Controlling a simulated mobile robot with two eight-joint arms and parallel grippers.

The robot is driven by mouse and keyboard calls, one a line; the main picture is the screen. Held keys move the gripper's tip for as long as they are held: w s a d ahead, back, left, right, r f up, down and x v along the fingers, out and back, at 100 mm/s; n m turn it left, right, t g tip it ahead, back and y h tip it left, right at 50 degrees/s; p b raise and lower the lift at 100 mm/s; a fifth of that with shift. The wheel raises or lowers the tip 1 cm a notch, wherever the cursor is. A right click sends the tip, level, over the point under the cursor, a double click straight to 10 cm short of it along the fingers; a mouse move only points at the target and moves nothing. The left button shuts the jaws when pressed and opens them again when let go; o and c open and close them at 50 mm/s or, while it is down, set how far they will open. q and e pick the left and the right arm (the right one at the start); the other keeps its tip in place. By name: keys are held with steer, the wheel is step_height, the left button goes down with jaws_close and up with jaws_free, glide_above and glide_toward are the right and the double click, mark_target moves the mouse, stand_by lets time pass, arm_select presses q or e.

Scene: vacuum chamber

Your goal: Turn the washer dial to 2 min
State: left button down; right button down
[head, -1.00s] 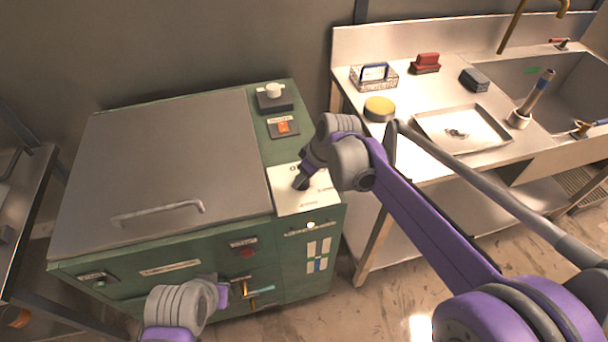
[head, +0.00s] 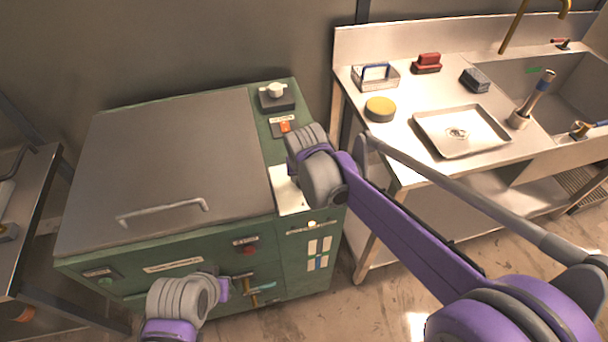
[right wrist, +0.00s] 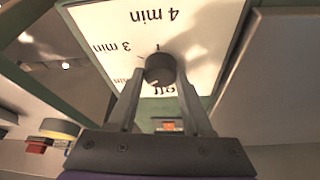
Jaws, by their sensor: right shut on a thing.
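The washer is a green cabinet with a grey lid (head: 165,165). Its white dial plate (head: 291,201) is partly hidden behind my right wrist in the head view. In the right wrist view the plate (right wrist: 205,22) shows "4 min" at the top, "3 min" at left, a partly covered "min" below that, and "off" near the fingers. The dark round dial (right wrist: 160,69) sits between the fingertips of my right gripper (right wrist: 158,84), which is shut on it. I cannot clearly read the dial's pointer. My left gripper (head: 222,289) is in front of the washer, its fingers unclear.
A black box with a pale knob (head: 276,91) and an orange switch (head: 285,126) are behind the plate. At right, a steel sink counter holds a metal tray (head: 462,148), a yellow round sponge (head: 380,109), a wire basket (head: 375,84) and brushes.

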steer(key=shift+m, duration=0.4)
steer(key=shift+c, duration=1.6)
jaws_free()
steer(key=p+v, duration=0.1)
steer(key=v, duration=1)
steer(key=shift+a, duration=0.25)
